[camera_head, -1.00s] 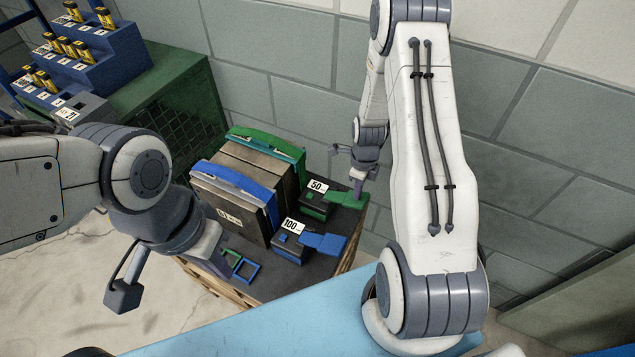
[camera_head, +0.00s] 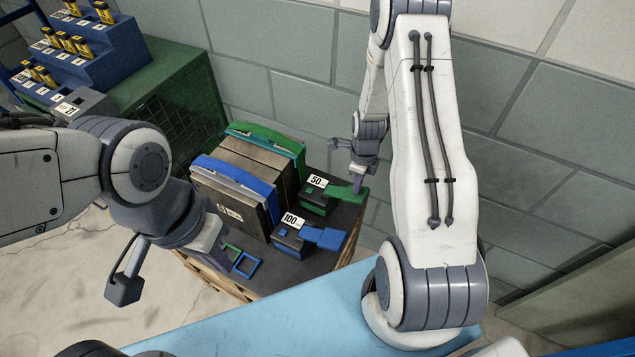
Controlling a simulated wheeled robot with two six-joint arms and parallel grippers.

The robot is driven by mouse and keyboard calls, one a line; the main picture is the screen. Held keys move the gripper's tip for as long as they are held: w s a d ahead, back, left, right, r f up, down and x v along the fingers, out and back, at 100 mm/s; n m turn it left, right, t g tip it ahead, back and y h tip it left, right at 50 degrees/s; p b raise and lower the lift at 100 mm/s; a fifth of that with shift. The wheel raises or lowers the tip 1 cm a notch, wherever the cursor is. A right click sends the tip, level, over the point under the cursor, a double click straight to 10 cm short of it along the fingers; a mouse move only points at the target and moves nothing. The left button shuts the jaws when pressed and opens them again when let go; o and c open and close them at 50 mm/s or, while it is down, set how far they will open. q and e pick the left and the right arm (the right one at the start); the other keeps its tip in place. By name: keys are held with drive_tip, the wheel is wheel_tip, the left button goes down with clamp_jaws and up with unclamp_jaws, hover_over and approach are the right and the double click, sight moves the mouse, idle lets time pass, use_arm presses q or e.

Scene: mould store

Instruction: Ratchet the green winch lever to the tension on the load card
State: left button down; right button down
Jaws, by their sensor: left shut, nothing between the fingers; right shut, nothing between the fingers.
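A blue winch (camera_head: 287,241) with a card reading 100 and a blue lever (camera_head: 327,238) stands nearer. My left gripper (camera_head: 220,262) is shut and empty, low at the pallet's left edge beside the blue frame; its tips are hard to make out. A white label (camera_head: 229,213) on the front mould is too small to read.
Moulds with blue (camera_head: 236,174) and green (camera_head: 252,134) straps stand left of the winches. Small green and blue frames (camera_head: 246,265) lie in front. A green cabinet (camera_head: 182,110) carries blue racks of yellow cylinders. A light-blue surface (camera_head: 240,318) lies in front; a block wall is behind.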

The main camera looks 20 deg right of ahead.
drive_tip(key=shift+f+b, duration=1.65)
drive_tip(key=shift+f, duration=0.95)
wheel_tip(320, 180, up, 6)
drive_tip(key=p, duration=0.5)
wheel_tip(320, 180, up, 5)
drive_tip(key=p, duration=0.4)
drive_tip(key=shift+r, duration=0.1)
